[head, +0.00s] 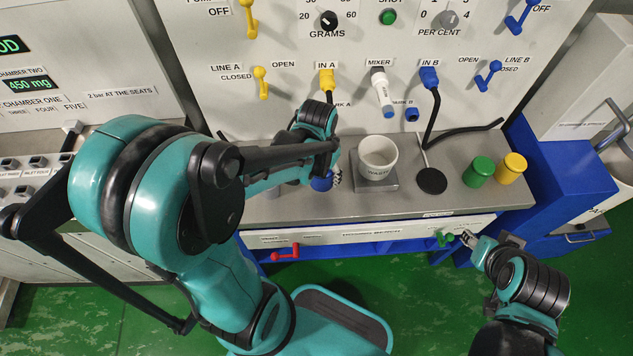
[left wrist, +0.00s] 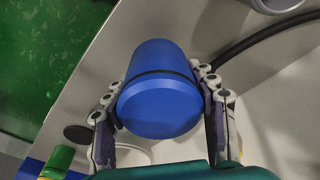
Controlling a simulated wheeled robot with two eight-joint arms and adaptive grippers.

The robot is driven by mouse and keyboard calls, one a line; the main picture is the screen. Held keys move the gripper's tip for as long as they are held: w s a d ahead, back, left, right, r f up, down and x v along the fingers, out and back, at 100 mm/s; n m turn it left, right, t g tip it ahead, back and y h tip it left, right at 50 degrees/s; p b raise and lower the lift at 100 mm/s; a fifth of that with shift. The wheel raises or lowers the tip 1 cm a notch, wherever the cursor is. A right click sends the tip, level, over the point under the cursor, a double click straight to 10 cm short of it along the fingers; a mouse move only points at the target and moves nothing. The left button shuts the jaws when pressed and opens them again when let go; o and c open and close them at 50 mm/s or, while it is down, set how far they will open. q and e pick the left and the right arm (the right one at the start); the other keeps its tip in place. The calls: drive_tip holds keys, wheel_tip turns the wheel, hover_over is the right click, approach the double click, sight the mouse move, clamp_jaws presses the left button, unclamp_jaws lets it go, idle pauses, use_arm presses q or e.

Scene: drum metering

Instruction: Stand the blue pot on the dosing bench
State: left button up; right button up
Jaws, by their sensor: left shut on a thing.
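The blue pot (left wrist: 158,95) is between the two fingers of my left gripper (left wrist: 160,105), which is shut on it. In the head view most of the blue pot (head: 321,184) is hidden by my left arm and gripper (head: 330,177). It shows at the dosing bench (head: 285,205), left of the white cup; I cannot tell whether it touches the bench top. My right gripper (head: 466,237) is near the green valve handle at the bench front, with no pot in it; its jaw opening is too small to tell.
A white cup (head: 378,158) stands on a square plate (head: 375,183). A black disc (head: 432,181), a green pot (head: 479,171) and a yellow pot (head: 511,168) are farther right. Black hoses hang from the panel. Red (head: 285,253) and green (head: 444,238) handles line the front.

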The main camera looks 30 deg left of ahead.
use_arm(q)
drive_tip(key=a+f, duration=0.2)
drive_tip(key=a, duration=0.1)
drive_tip(key=shift+s+a+b, duration=0.15)
drive_tip(key=shift+b, duration=0.25)
wheel_tip(320, 180, down, 4)
drive_tip(key=shift+f+b, duration=0.15)
drive_tip(key=shift+b, duration=1.05)
drive_tip(key=o, duration=1.3)
drive_tip(key=shift+o, duration=0.2)
